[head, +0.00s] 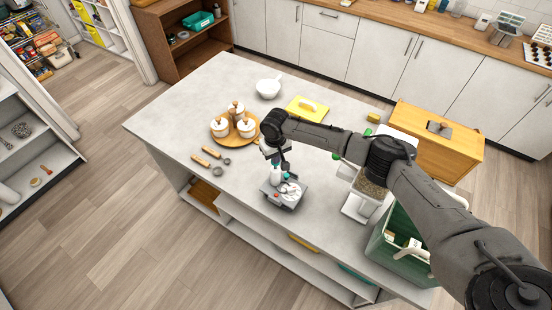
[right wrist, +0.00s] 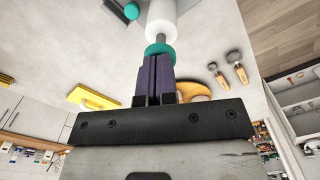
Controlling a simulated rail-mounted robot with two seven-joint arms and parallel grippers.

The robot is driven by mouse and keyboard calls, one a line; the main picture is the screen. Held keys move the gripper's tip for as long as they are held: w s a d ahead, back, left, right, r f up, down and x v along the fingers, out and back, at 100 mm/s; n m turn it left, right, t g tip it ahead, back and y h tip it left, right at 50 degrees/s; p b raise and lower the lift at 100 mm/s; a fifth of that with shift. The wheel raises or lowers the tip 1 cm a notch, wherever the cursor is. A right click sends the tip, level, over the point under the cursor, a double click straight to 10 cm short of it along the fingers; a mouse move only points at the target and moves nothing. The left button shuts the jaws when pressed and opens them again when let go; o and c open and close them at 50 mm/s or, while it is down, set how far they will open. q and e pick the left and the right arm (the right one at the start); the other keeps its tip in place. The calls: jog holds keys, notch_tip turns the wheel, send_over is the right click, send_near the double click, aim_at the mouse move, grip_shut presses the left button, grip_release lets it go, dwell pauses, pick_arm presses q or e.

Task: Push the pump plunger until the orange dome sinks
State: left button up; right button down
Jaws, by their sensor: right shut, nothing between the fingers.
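The pump unit (head: 285,195) is a small grey block with white parts, a small reddish-orange spot (head: 277,195) that may be the dome, and teal bits, on the island's near edge. In the right wrist view the plunger shows as a teal disc (right wrist: 160,48) on a short grey rod at the end of a white cylinder (right wrist: 161,20). My right gripper (right wrist: 160,58) is shut and empty. Its dark fingertips overlap the teal disc in that view; I cannot tell whether they touch. In the head view my arm and wrist partly hide the pump. My left gripper is not in view.
A round wooden tray (head: 252,138) with white canisters and two wooden-handled tools (head: 212,158) lie left of the pump. A white bowl (head: 268,89) and yellow board (head: 307,107) are behind. A green crate (head: 380,249) stands right. The grey island top (head: 165,115) is clear at far left.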

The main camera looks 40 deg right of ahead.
jog(key=shift+f, duration=0.35)
dwell(0.3)
jog(key=shift+f+b, duration=0.3)
jog(key=shift+f, duration=0.25)
jog(key=shift+r, duration=0.25)
jog(key=shift+r+p, duration=0.7)
jog(key=shift+p, duration=0.4)
jog(key=shift+f, duration=0.1)
